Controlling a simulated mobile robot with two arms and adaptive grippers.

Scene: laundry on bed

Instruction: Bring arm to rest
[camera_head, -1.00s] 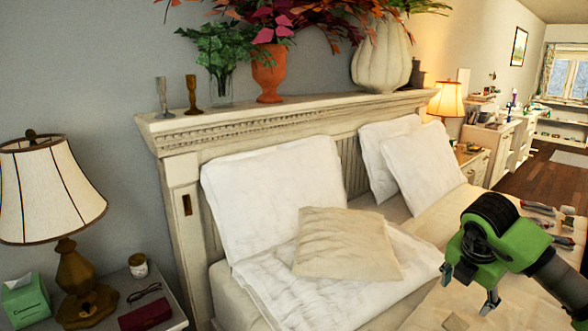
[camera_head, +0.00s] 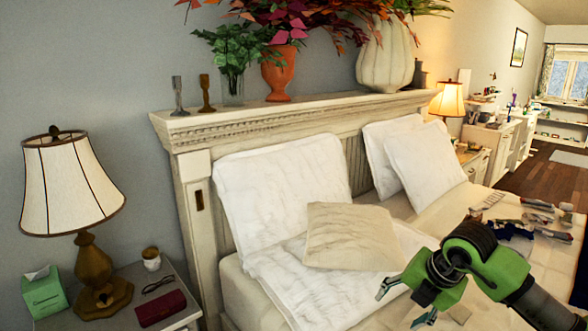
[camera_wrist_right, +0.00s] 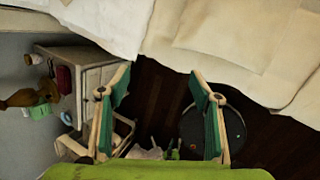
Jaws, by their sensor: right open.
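My right gripper (camera_head: 403,305) comes in from the lower right of the head view, above the bed's near side. Its green-and-black body is tilted and its two fingers are spread with nothing between them. In the right wrist view the two green-padded fingers of this gripper (camera_wrist_right: 160,105) stand wide apart, with dark floor showing between them. My left gripper does not show in either view.
The bed carries white pillows (camera_head: 275,190), a beige cushion (camera_head: 350,237) and several small items at right. A nightstand (camera_head: 187,313) with a lamp (camera_head: 72,190), tissue box (camera_head: 43,295) and red case (camera_head: 160,307) stands left. A round dark object (camera_wrist_right: 212,130) lies on the floor.

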